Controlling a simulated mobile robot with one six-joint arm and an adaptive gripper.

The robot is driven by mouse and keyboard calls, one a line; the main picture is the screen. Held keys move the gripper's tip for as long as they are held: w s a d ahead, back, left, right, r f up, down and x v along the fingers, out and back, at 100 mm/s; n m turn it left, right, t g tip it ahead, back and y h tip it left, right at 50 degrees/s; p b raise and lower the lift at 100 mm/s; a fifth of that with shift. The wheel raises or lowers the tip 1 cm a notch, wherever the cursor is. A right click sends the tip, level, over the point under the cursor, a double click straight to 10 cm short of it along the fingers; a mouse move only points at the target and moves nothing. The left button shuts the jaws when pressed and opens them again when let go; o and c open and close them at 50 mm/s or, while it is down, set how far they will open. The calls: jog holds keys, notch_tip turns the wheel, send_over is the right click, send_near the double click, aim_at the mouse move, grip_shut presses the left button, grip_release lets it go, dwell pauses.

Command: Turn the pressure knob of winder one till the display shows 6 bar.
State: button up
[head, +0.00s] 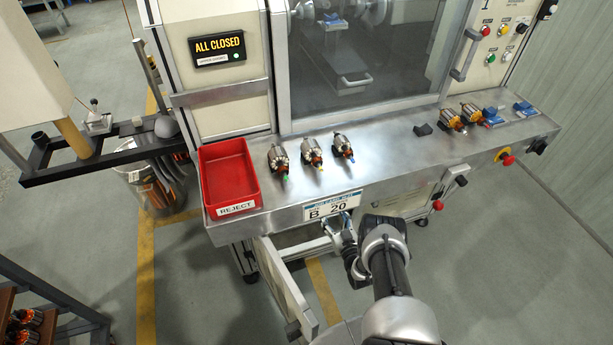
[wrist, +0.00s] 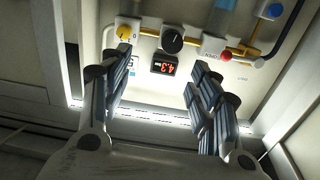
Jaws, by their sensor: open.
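In the wrist view a round black knob (wrist: 172,40) sits on a pale panel between pipe fittings. I take it for the pressure knob. Just below it a small display (wrist: 163,68) shows red digits that appear to read 4.3. My gripper (wrist: 158,62) is open and empty, its two fingers pointing at the panel, one either side of the display. The knob lies just beyond the fingertips and nothing holds it. In the head view my gripper (head: 338,232) is low at the front of the winder, below the bench edge; the knob and display are hidden there.
Near the knob are a yellow knob (wrist: 124,33), a red knob (wrist: 226,57), a blue knob (wrist: 273,11) and brass-coloured pipes. An opened cabinet door (head: 285,285) stands left of my arm. Above, the bench carries a red reject bin (head: 228,178) and several armatures.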

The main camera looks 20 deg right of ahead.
jog(key=shift+y, duration=0.3)
jog(key=shift+w+a+b, duration=0.35)
jog(key=shift+w+b, duration=0.95)
jog(key=shift+w, duration=1.6)
jog(key=shift+w+a+b, duration=0.35)
jog(key=shift+w+b, duration=0.95)
jog(key=shift+w, duration=1.55)
jog(key=shift+w+a+b, duration=0.35)
jog(key=shift+w+b, duration=0.95)
jog(key=shift+w, duration=1.6)
jog(key=shift+c, duration=0.2)
jog(key=c, duration=1)
